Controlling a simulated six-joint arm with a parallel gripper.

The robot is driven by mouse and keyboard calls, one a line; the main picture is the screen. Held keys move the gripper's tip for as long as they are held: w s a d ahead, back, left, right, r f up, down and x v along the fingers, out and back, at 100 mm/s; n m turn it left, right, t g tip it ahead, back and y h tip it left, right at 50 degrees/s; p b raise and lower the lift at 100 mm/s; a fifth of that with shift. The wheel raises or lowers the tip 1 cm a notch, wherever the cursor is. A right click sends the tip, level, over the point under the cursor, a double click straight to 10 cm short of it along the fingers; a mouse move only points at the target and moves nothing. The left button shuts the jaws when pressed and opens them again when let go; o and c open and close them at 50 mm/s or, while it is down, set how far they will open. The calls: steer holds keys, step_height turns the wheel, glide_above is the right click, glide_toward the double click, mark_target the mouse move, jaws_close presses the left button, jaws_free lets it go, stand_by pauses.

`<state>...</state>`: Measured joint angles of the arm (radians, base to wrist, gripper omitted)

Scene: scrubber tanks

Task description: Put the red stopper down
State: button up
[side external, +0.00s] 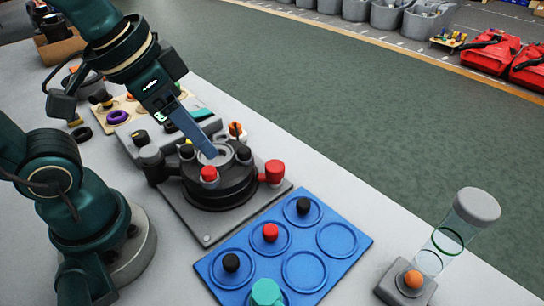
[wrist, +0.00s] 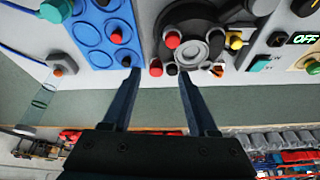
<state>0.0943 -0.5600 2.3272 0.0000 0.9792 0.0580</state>
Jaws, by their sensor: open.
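Three red stopper-like pieces show in the side view. One red cap (side external: 209,173) stands on the round black fixture (side external: 225,194), and another (side external: 275,169) sits on its right-hand side arm. A third red stopper (side external: 270,232) stands upright on the blue tray (side external: 352,237). The frames do not show which one the task means. In the wrist view they appear at the fixture (wrist: 172,40), at its side arm (wrist: 156,68) and on the tray (wrist: 117,36). My gripper (side external: 211,153) is above the fixture. Its fingers (wrist: 158,76) are apart with nothing held between them.
The tray also holds black stoppers (side external: 303,205) and a teal piece (side external: 266,293), with some empty rings. A grey box with an orange button (side external: 413,280) and a clear tube (side external: 440,240) stand right of it. Other fixtures (side external: 160,118) crowd the table behind.

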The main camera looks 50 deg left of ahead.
steer(key=shift+s+a+f+n+t, duration=0.5)
steer(key=shift+s+a+n, duration=0.15)
steer(key=shift+a+n, duration=0.25)
